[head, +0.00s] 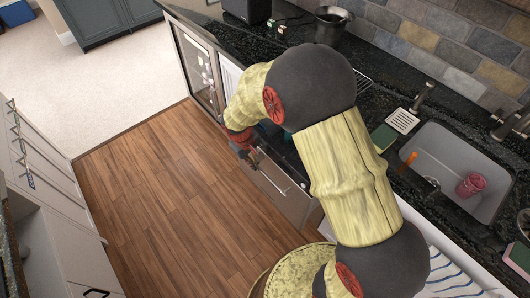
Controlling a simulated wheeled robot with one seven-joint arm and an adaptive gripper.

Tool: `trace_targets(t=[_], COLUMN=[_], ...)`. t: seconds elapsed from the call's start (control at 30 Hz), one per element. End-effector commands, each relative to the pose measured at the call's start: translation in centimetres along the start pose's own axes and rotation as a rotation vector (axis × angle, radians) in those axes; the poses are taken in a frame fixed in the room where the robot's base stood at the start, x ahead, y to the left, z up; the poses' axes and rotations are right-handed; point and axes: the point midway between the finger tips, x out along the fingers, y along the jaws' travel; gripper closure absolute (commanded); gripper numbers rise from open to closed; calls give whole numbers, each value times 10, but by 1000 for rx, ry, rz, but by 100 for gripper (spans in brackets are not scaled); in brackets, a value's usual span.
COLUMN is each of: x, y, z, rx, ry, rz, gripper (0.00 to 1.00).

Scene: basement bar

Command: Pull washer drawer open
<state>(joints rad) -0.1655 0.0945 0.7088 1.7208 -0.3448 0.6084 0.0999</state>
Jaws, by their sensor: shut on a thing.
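The washer drawer (285,201) has a grey metal front with a long bar handle (277,178), below the dark counter on the right. Its front appears to stand out from the counter, and a dark interior shows behind its top edge. My gripper (249,158) is at the left end of the handle and is shut on it. The fingertips are small and partly dark, so the exact contact is hard to see. My arm hides part of the drawer's top and the counter above.
The wooden floor (170,200) left of the drawer is clear. A glass-door cooler (198,72) stands farther along the counter. A sink (455,165) holding a pink cup (470,185) is at right. Grey cabinets (65,230) line the left side.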

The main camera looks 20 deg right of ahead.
Motion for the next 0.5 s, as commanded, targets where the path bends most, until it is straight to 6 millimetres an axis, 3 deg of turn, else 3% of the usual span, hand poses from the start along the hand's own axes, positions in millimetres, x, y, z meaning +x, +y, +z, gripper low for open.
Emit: trace_targets(t=[0.5], x=[-18], y=[-99], z=[2], rx=[-5], ry=[-3], rz=[-1], gripper=[100])
